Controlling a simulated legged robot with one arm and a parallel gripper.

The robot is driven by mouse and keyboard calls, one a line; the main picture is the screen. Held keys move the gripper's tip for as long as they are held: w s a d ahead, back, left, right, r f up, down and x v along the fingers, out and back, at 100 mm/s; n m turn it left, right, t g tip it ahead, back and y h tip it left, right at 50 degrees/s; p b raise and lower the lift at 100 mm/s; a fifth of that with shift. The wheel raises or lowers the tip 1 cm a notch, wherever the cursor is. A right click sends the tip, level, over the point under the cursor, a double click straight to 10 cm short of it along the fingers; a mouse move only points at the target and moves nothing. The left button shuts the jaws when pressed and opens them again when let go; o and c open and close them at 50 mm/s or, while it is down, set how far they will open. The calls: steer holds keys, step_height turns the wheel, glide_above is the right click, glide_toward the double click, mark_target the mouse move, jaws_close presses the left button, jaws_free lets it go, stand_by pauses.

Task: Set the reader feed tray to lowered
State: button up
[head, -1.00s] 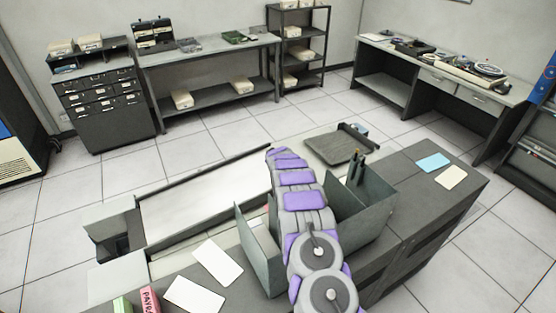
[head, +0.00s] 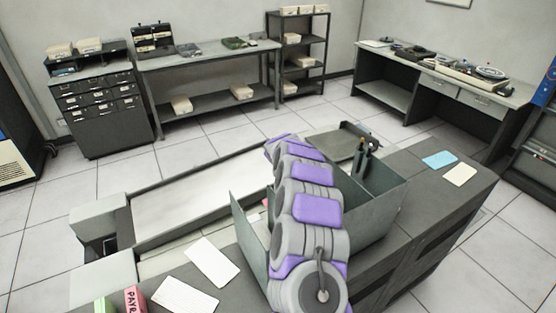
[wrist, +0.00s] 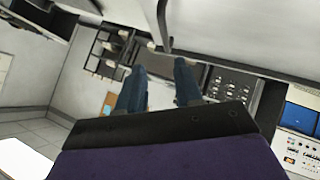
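A flat dark grey tray (head: 328,146) with a raised edge at its right projects from the far side of the machine; I take it to be the reader feed tray, and its height setting is hard to tell. My arm reaches out over the machine, and its far end is just left of this tray in the head view. The gripper itself is hidden there behind the arm. In the wrist view my gripper (wrist: 160,72) shows two blue fingers standing apart with nothing between them. A thin grey bar (wrist: 163,28) shows just beyond the fingertips; which part it belongs to is unclear.
Grey-green upright plates and a box (head: 385,190) with dark pens stand close to my arm. Blank cards (head: 212,262) lie on the machine's near top, and a blue card (head: 438,160) at right. A long pale bed (head: 205,195) lies left. Floor behind is clear.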

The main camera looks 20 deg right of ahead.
steer(key=b+v, duration=0.7)
steer(key=b, duration=0.3)
steer(key=shift+s+f, duration=0.1)
steer(key=shift+c, duration=0.5)
